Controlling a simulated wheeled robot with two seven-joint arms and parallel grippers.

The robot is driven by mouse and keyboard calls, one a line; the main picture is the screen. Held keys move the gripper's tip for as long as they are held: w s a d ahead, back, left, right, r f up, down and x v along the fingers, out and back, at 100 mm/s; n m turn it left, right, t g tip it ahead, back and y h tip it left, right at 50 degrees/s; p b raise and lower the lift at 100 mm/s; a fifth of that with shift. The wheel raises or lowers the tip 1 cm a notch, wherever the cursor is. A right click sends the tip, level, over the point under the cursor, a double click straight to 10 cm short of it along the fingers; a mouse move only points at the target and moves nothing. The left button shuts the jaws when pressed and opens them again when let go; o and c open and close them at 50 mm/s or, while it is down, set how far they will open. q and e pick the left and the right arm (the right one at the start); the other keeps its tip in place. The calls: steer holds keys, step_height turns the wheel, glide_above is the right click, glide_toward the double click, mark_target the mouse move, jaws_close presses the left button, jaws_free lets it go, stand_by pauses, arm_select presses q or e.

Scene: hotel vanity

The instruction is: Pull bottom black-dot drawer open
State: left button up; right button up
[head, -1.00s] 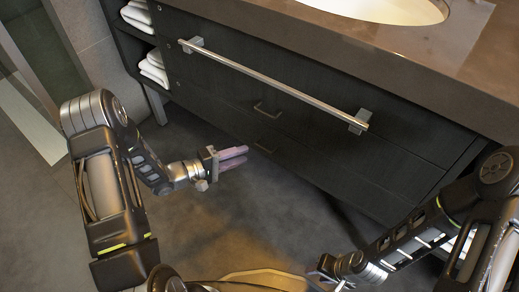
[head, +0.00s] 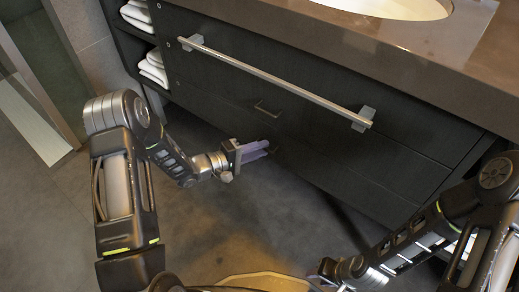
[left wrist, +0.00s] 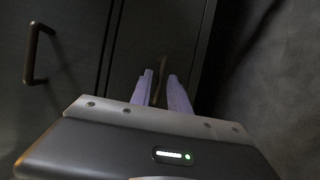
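The dark vanity has a lower drawer front (head: 325,180) that looks closed. Its small bronze handle (head: 274,149) is partly hidden behind my left gripper (head: 266,149) in the head view. In the left wrist view, my left gripper (left wrist: 160,90) has its two pale purple fingers apart. The lower handle (left wrist: 158,78) shows in line with the gap between them; I cannot tell whether they touch it. The upper drawer's handle (left wrist: 38,52) is off to the left there. My right gripper (head: 322,275) is low at the bottom of the head view, its fingers unclear. No black dot is clearly readable.
A long metal bar (head: 275,82) sticks out from the vanity front above the drawers. The stone countertop (head: 400,60) with a sink overhangs it. Open shelves with white towels (head: 153,70) stand at the left. The grey floor (head: 215,225) before the drawers is clear.

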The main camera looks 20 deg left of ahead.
arm_select(q)
jaws_close()
stand_by(1.1)
